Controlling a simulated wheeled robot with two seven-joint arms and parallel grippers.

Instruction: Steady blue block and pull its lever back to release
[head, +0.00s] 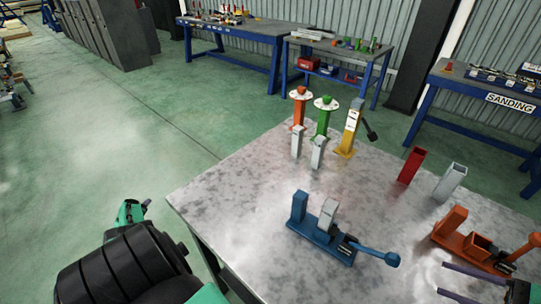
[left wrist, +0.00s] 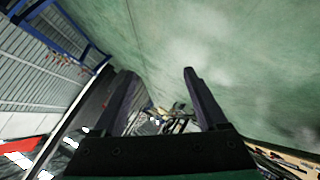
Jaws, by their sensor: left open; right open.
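The blue block (head: 299,207) is an upright post on a blue base on the grey table. A grey rectangular piece (head: 328,214) stands on the same base, right of the post. Its blue lever (head: 370,251) reaches low to the right and ends in a round knob. My right gripper (head: 442,278) is at the lower right, open and empty, right of the knob and apart from it. My left gripper (left wrist: 159,72) is open and empty in the left wrist view, over green floor. In the head view the left arm is off the table's left edge.
An orange fixture with a lever (head: 462,240) stands near my right gripper. Red (head: 411,166) and grey (head: 450,181) upright tubes stand behind it. Orange, green and yellow (head: 348,133) stands are at the back. The table's left front is clear.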

